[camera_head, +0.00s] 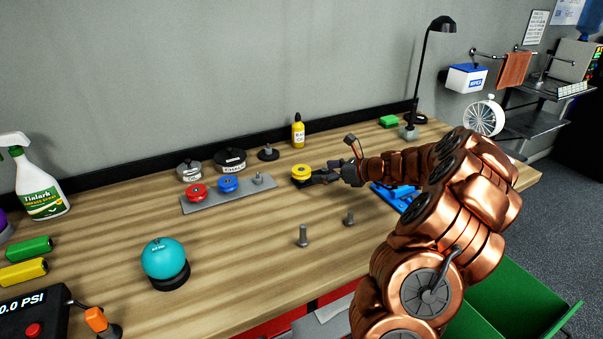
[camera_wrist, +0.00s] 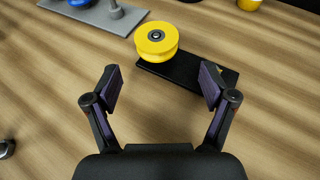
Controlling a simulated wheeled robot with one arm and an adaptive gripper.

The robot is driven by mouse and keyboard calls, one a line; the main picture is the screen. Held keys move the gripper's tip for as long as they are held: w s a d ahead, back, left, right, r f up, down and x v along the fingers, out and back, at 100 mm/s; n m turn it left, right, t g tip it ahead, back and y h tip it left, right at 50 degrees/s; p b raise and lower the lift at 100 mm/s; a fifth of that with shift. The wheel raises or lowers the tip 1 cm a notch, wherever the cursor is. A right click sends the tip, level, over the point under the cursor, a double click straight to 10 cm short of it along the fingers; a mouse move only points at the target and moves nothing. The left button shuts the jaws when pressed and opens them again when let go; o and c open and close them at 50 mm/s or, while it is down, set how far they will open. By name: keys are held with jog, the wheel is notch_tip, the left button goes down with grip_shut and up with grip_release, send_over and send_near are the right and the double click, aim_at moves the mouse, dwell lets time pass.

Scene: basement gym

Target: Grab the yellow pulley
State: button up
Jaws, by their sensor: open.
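The yellow pulley (camera_head: 302,171) sits toward the back middle of the wooden bench. In the wrist view the yellow pulley (camera_wrist: 157,41) lies flat on the left end of a black plate (camera_wrist: 190,80), its dark hub facing up. My gripper (camera_head: 343,176) is to the right of the pulley in the head view. In the wrist view my gripper (camera_wrist: 160,84) is open and empty, its two fingers spread wide. The pulley is beyond the fingertips, not between them, and no finger touches it.
A grey plate (camera_head: 235,198) left of the pulley holds a red pulley (camera_head: 197,191), a blue pulley (camera_head: 228,184) and a bare post. Two bolts (camera_head: 303,236) (camera_head: 349,217) stand in front. A yellow bottle (camera_head: 298,133) stands behind.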

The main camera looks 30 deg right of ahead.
aim_at(305, 171)
jog(key=x, duration=0.4)
jog(key=p+x, duration=0.1)
jog(key=x, duration=0.1)
jog(key=shift+w+a+r, duration=0.2)
jog(key=shift+w+a, duration=0.05)
jog(key=shift+a, duration=0.05)
jog(key=c, duration=1.3)
jog(key=shift+o, duration=0.2)
jog(key=shift+r, duration=0.1)
